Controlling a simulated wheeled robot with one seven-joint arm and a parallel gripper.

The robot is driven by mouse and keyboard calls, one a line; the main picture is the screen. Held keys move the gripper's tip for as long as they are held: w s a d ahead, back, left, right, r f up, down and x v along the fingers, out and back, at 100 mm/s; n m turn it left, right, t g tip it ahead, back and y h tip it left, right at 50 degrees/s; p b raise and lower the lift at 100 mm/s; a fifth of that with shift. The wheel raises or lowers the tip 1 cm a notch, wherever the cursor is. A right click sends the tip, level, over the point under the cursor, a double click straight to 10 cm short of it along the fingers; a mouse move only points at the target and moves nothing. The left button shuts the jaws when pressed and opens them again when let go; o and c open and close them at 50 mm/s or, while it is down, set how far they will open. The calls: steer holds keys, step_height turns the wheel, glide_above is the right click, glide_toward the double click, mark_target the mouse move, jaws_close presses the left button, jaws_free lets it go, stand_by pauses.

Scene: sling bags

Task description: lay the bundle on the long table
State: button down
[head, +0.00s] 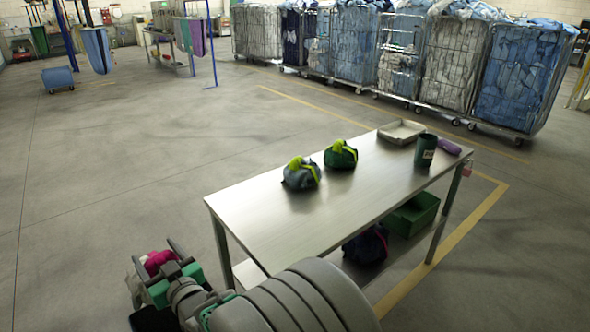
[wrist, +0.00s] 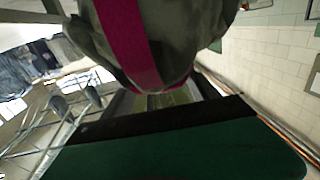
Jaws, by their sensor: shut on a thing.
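My gripper (head: 160,265) is at the lower left in the head view, to the left of the table's near end and apart from it. It is shut on a bundle. The bundle shows as a pink patch (head: 158,261) between the fingers in the head view. In the wrist view the bundle (wrist: 190,45) is dark grey-green cloth with a magenta strap, and its top is cut off. The long table (head: 260,225) has a bare metal top with free room at its near left end. Two other bundles, a grey-blue one (head: 301,174) and a green one (head: 341,155), sit on it with yellow-green straps.
At the table's far end are a shallow tray (head: 401,132), a dark green canister (head: 425,150) and a purple roll (head: 449,147). Below are a dark bundle (head: 366,246) and a green crate (head: 413,214). Laundry cages (head: 440,65) line the back.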

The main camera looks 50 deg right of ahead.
steer(key=s+d+r+m+g+h+b, duration=0.1)
steer(key=s+d+r+m+h+b, duration=0.2)
steer(key=d, duration=1)
steer(key=s+d+m+g+h+b, duration=0.1)
steer(key=s+d+h, duration=0.3)
steer(key=d, duration=0.8)
steer(key=s+d+r+m+b, duration=0.1)
steer(key=s+d+r, duration=0.15)
steer(key=s, duration=0.35)
steer(key=s+d+r+g+h+b, duration=0.1)
steer(key=s+d+r, duration=0.1)
steer(key=s+d, duration=0.3)
steer(key=s+d+r+m+b, duration=0.1)
steer(key=s+d+r, duration=0.15)
steer(key=s, duration=0.45)
steer(key=w+d+f+p, duration=0.1)
steer(key=w+d+f, duration=0.2)
steer(key=w+f, duration=0.3)
steer(key=w+d+f, duration=0.3)
steer(key=w+f, duration=0.3)
steer(key=f, duration=0.1)
steer(key=shift+w+p, duration=0.4)
steer(key=shift+f, duration=0.15)
